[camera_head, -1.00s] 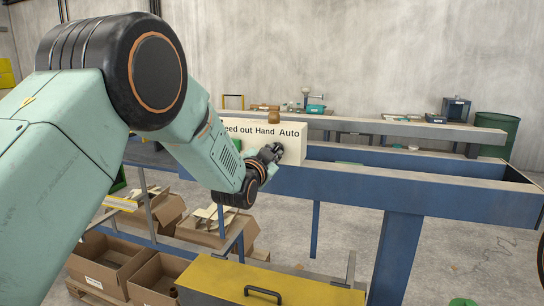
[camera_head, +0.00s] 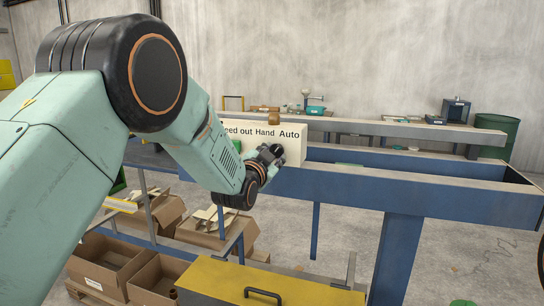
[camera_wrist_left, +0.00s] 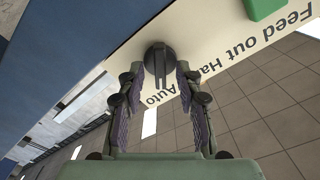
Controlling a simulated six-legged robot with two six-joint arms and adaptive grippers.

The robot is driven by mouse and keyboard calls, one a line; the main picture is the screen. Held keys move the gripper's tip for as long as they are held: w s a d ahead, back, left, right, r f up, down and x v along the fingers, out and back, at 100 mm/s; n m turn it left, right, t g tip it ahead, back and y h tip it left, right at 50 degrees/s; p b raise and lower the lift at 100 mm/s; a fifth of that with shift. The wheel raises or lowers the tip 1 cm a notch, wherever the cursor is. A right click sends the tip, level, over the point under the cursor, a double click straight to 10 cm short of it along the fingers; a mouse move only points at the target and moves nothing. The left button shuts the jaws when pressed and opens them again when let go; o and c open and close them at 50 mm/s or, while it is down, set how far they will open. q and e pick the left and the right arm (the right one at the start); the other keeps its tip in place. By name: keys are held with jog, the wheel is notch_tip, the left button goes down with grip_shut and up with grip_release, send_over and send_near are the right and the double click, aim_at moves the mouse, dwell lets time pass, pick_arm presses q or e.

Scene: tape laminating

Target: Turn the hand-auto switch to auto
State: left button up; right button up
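The hand-auto switch is a black rotary knob (camera_wrist_left: 158,62) on a cream control box (camera_head: 292,151) lettered "Feed out", "Hand" and "Auto". In the head view my left gripper (camera_head: 270,155) is at the box front and covers part of the knob area. My right gripper is not in view.
A green button (camera_wrist_left: 264,7) sits on the same box face. The box is on a blue machine frame (camera_head: 410,190). A yellow cover with a black handle (camera_head: 262,293) stands in front below. Cardboard boxes (camera_head: 108,262) are at lower left.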

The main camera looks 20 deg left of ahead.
pick_arm(q)
jog(key=s, duration=1.2)
jog(key=shift+a, duration=0.25)
jog(key=s+f+n+g+b, duration=0.25)
jog(key=s+f, duration=0.25)
jog(key=f, duration=0.6)
jog(key=s+f+n+g+b, duration=0.15)
jog(key=s+f+g, duration=0.3)
jog(key=f, duration=0.55)
jog(key=s+f+n+g+b, duration=0.1)
jog(key=s+f+n+g, duration=0.15)
jog(key=s+f, duration=0.6)
jog(key=s+f+n+g+b, duration=0.1)
jog(key=s+f+g+b, duration=0.7)
jog(key=s+f, duration=1.8)
jog(key=shift+s+a+f+y+b, duration=0.25)
jog(key=shift+s+a+y+b, duration=0.05)
jog(key=shift+s+a, duration=0.05)
